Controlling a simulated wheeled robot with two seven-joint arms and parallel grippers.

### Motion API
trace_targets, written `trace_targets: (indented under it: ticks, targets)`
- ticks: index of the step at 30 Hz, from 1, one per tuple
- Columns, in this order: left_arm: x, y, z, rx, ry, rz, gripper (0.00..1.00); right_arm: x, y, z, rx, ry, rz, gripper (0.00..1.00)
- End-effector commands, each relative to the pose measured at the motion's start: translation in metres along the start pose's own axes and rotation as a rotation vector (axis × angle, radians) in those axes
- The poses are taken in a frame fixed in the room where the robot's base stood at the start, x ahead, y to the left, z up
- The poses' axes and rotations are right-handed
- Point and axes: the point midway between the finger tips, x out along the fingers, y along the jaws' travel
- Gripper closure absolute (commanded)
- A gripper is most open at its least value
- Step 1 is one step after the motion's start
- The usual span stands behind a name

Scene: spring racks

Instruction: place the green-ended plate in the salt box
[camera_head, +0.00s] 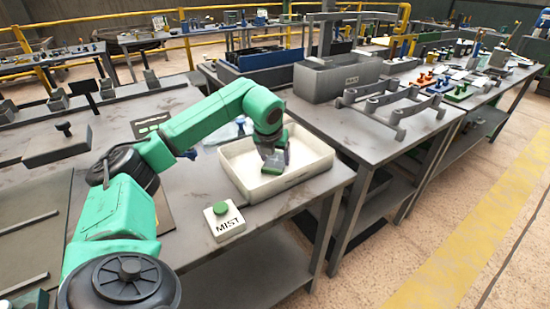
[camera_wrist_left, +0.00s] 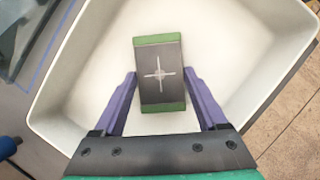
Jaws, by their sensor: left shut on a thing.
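The plate (camera_wrist_left: 159,90) is dark grey with green ends and a pale cross mark in its middle. My left gripper (camera_head: 274,160) is shut on it, with a purple finger along each side in the left wrist view. The white, shallow salt box (camera_head: 292,182) stands on the grey table, and its rim also shows in the left wrist view (camera_wrist_left: 38,118). The gripper and plate are inside the box's outline, over its pale floor. I cannot tell whether the plate touches the floor. My right gripper is not in view.
A white box with a green button, marked MIST (camera_head: 224,220), stands just in front of the salt box. A grey bin (camera_head: 335,78) and a grey rack frame (camera_head: 395,100) are on the table behind to the right. The salt box's walls surround the gripper.

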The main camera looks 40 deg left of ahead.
Motion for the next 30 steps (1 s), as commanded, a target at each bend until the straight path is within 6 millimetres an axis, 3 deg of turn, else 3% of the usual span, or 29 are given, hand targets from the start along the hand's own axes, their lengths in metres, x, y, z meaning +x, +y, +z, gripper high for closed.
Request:
trace_targets:
  ticks: [4,5,6,7,17,27,30]
  targets:
    - [-0.001,0.0,0.001,-0.001,-0.002,-0.001,1.0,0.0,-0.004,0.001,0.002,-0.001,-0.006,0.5]
    - [0.001,0.0,-0.001,0.0,0.002,0.001,0.22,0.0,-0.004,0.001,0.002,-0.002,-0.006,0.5]
    - [0.001,0.0,-0.001,0.0,0.002,0.001,0.06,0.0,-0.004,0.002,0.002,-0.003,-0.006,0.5]
    - [0.0,0.0,-0.001,0.0,0.002,0.001,0.0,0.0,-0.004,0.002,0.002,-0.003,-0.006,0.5]
    - [-0.009,0.0,0.0,0.0,0.001,0.0,0.0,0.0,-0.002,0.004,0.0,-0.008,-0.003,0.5]
    - [-0.096,0.0,0.001,0.0,-0.003,-0.001,0.0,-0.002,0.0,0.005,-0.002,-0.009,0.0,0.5]
    - [-0.113,-0.001,0.001,0.001,0.0,0.0,0.0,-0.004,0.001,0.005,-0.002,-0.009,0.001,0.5]
